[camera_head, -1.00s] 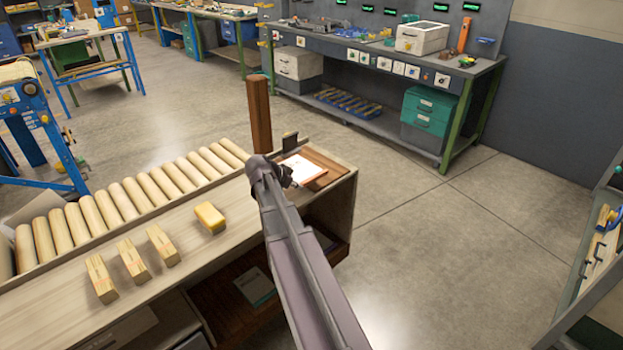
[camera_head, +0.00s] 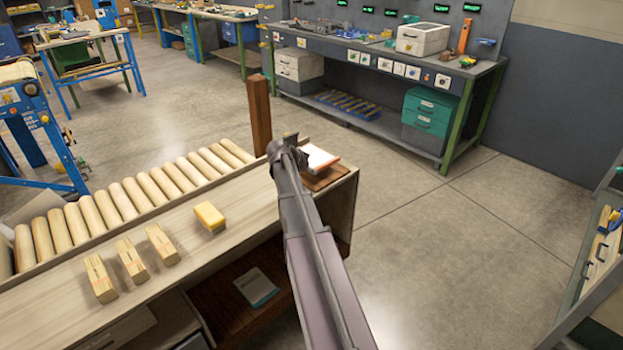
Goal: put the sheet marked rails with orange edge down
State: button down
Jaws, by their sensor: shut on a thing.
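The white sheet with an orange edge (camera_head: 321,158) shows just past the end of my arm. It is over a brown wooden board (camera_head: 322,181) at the far right corner of the bench. I cannot read its marking. My gripper (camera_head: 297,149) is at the sheet's left side and shut on it. My wrist hides the fingertips and the sheet's left part. I cannot tell whether the sheet touches the board.
The wooden bench (camera_head: 215,250) bears several pale wood blocks (camera_head: 131,261) and a yellow block (camera_head: 209,216). A brown post (camera_head: 259,115) stands close behind my gripper. A row of rollers (camera_head: 122,199) lies along the back. A book (camera_head: 256,287) lies on the shelf below.

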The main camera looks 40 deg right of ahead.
aim_at(316, 181)
notch_tip(316, 181, down, 4)
jog(key=b, duration=0.3)
jog(key=shift+r+b, duration=0.25)
jog(key=shift+b, duration=0.05)
jog(key=c, duration=0.6)
grip_release()
jog(key=shift+r, duration=0.1)
jog(key=shift+p+v, duration=4.3)
jog(key=shift+v, duration=1.65)
jog(key=shift+a, duration=0.1)
